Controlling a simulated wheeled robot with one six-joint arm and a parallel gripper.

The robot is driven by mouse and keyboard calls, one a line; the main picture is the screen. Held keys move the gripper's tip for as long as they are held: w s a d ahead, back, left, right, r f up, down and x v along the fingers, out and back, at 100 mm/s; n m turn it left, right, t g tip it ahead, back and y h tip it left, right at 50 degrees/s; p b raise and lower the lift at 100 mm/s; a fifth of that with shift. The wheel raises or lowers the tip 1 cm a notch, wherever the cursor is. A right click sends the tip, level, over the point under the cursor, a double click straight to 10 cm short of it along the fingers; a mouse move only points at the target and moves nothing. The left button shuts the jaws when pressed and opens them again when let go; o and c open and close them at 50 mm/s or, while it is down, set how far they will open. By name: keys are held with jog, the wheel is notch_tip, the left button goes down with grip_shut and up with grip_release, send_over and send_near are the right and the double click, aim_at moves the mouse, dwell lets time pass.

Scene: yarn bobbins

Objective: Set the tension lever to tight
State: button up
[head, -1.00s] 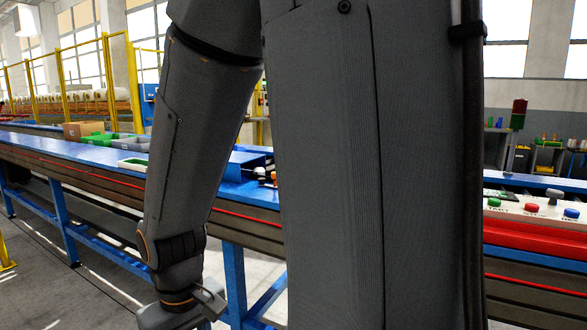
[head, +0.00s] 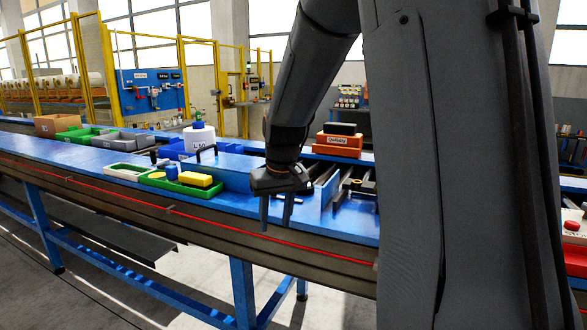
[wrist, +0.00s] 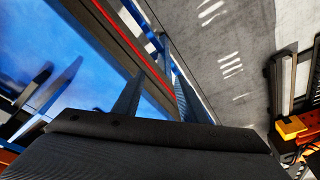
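My gripper (head: 276,212) hangs over the front edge of the blue bench (head: 100,160) with its fingers pointing down. Its two fingers are apart with nothing between them. In the wrist view the fingers (wrist: 157,98) also stand apart and empty, with the bench edge and the floor behind them. I cannot make out the tension lever in either view. My arm covers part of the bench on the right. Part of a red and white control panel (head: 574,246) with a red button (head: 572,226) shows at the right edge.
A white yarn bobbin (head: 198,141) and an orange box (head: 338,146) stand behind. A blue upright plate (head: 329,192) stands just right of my gripper. A red cord (head: 170,209) runs along the bench side.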

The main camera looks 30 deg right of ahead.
jog(key=w+d+r+t+p, duration=0.2)
jog(key=w+d+r+p, duration=0.1)
jog(key=w+d+r, duration=0.7)
jog(key=shift+h, duration=0.3)
jog(key=shift+s+p+x, duration=0.2)
jog(key=shift+p+x, duration=0.8)
jog(key=shift+x, duration=2.25)
jog(key=shift+d+f, duration=0.1)
jog(key=shift+d, duration=0.1)
grip_shut()
